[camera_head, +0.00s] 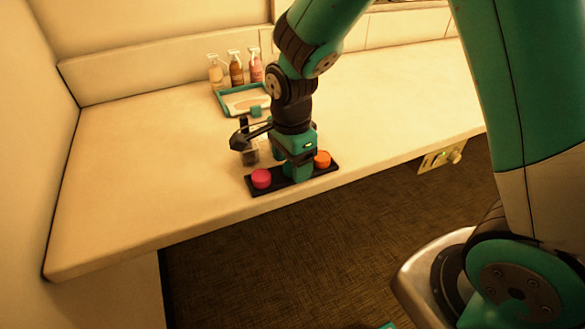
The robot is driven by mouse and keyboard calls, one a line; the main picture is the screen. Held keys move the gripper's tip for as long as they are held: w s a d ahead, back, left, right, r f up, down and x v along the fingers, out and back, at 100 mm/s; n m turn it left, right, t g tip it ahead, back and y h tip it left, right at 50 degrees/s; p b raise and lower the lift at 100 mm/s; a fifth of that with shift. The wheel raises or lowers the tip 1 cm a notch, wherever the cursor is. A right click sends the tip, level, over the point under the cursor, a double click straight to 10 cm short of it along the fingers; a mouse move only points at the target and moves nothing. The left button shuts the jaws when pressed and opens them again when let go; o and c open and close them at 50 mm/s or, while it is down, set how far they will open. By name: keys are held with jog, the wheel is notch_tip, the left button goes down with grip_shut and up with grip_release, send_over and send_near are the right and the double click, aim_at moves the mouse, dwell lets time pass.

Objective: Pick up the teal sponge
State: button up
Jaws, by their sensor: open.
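I cannot clearly make out a separate teal sponge. My gripper (291,168) is teal too, and it points down over the middle of a black tray (328,171) near the counter's front edge. A teal shape low between the tray's two round things blends with my fingers, so I cannot tell whether it is finger or sponge. My gripper is open; its fingertips are partly hidden by its own body. A small teal patch (256,111) also shows at the front of the teal-rimmed tray (228,108) farther back.
On the black tray, a pink round thing (261,178) lies left of my gripper and an orange one (322,159) right. A dark, cup-like thing (250,156) stands just behind. The counter (130,165) is clear at left.

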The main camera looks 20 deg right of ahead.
jog(key=c, duration=1)
notch_tip(320, 180, up, 20)
jog(key=p, duration=0.3)
